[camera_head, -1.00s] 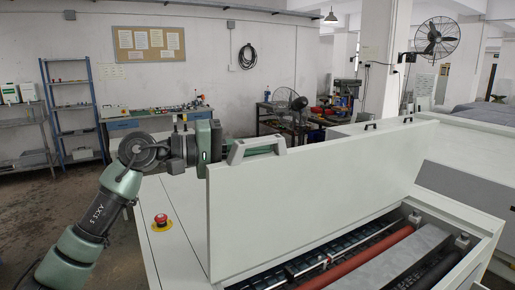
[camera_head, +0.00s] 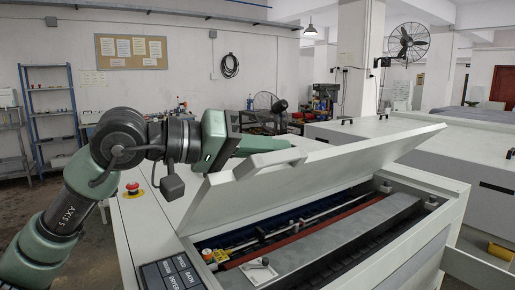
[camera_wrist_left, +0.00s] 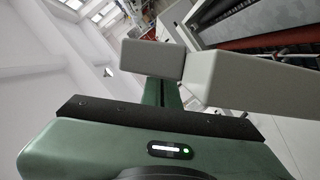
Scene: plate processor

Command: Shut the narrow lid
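The raised pale lid (camera_head: 330,165) of the plate processor leans at a slant over the open bay in the head view. Its bar handle (camera_head: 262,164) is on the upper left of the lid and shows large in the left wrist view (camera_wrist_left: 250,85). My left gripper (camera_head: 262,146) is at this handle, its green fingers reaching right just behind and above the bar. The handle hides part of the fingers, so I cannot tell whether they close on it. My right gripper is not in view.
The open bay holds a red roller (camera_head: 300,233) and a grey metal cover (camera_head: 335,232). A red emergency button (camera_head: 132,189) and a dark key panel (camera_head: 170,275) are on the machine's left part. Closed pale covers (camera_head: 370,130) lie behind the lid.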

